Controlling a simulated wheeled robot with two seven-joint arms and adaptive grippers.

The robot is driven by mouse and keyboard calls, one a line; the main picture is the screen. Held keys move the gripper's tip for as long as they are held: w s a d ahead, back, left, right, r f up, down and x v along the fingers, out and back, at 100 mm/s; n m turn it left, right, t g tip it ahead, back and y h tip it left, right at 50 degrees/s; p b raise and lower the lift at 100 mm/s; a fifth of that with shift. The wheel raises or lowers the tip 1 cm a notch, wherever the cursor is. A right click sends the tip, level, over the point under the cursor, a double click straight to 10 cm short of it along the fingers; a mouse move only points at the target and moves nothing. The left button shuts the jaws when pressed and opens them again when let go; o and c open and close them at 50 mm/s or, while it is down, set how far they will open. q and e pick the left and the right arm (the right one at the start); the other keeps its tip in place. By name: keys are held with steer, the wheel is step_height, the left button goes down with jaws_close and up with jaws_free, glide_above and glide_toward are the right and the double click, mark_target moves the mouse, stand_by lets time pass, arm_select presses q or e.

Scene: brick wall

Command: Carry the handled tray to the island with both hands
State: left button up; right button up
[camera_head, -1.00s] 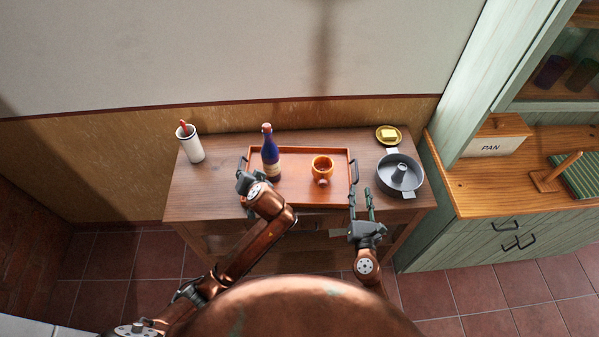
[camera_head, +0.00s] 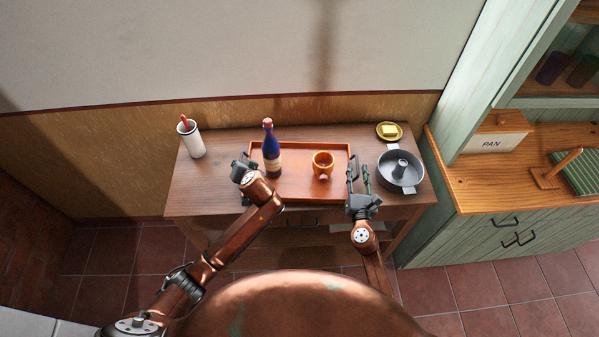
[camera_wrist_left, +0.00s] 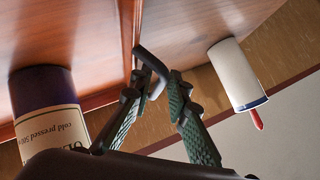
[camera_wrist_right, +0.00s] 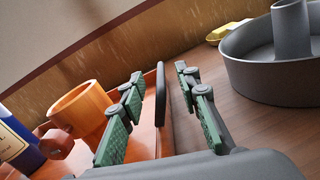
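The orange handled tray (camera_head: 300,191) lies on the wooden sideboard, with a dark handle at each short end. A blue bottle (camera_head: 271,150) and an orange mug (camera_head: 322,165) stand on it. My left gripper (camera_head: 243,165) is at the left handle; in the left wrist view its open fingers (camera_wrist_left: 160,115) lie either side of the dark handle (camera_wrist_left: 152,62). My right gripper (camera_head: 359,180) is at the right end. In the right wrist view its open fingers (camera_wrist_right: 160,105) straddle the right handle (camera_wrist_right: 160,95), with a gap on both sides.
A grey ring pan (camera_head: 401,170) stands close right of my right gripper, with a yellow butter dish (camera_head: 389,131) behind it. A white holder (camera_head: 191,139) stands at the left. A green cabinet with a wooden counter (camera_head: 480,190) is at the right.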

arm_select(q)
steer(key=shift+c, duration=0.5)
arm_select(e)
steer(key=shift+c, duration=0.5)
arm_select(q)
steer(key=c, duration=0.3)
arm_select(e)
steer(key=c, duration=0.3)
arm_select(q)
jaws_close()
arm_select(e)
jaws_close()
arm_select(q)
steer(key=shift+w+r, duration=0.1)
steer(key=shift+r, duration=0.15)
arm_select(e)
steer(key=shift+r, duration=0.2)
